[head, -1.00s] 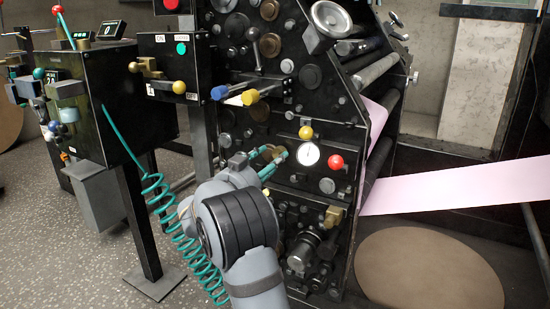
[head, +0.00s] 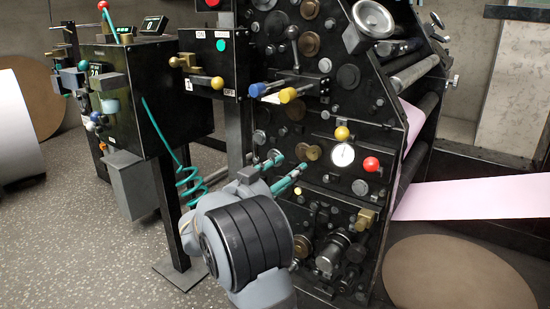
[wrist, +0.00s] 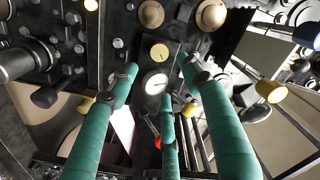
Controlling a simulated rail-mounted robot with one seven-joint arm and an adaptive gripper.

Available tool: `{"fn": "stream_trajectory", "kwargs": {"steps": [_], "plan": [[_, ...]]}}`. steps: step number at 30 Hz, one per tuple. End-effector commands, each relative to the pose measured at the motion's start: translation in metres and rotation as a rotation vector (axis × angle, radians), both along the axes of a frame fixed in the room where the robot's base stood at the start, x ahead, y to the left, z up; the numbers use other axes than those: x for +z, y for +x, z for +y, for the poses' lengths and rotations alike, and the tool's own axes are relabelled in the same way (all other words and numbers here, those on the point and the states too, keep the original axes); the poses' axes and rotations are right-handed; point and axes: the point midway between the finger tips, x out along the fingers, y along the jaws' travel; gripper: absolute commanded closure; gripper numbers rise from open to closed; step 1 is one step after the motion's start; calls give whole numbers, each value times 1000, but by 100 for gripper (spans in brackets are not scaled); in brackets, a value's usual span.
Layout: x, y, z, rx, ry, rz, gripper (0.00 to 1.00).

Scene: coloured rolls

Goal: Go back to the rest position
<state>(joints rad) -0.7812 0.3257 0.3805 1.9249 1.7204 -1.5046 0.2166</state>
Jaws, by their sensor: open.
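My gripper (head: 279,172) has teal fingers and stands in front of the black machine (head: 345,120) in the head view. In the wrist view the teal fingers of my gripper (wrist: 160,82) are spread apart with nothing between them. Beyond them is the machine face with a white dial (wrist: 155,81). My grey arm hides part of the machine's lower left side. I cannot tell the exact gap between the fingertips and the machine.
Blue and yellow handles (head: 270,90) and a red knob (head: 371,164) stick out of the machine. A control box on a post (head: 172,190) stands left, with a coiled green cable (head: 190,178). A white roll (head: 15,130) lies far left. A pink sheet (head: 460,199) runs right.

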Motion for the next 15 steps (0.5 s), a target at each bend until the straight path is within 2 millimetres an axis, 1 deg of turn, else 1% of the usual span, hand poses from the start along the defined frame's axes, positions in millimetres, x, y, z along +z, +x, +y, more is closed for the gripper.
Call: {"fn": "stream_trajectory", "kwargs": {"steps": [5,15], "plan": [[0,18,-17,-4,0,0,52],[0,68,-58,-2,0,0,52]]}}
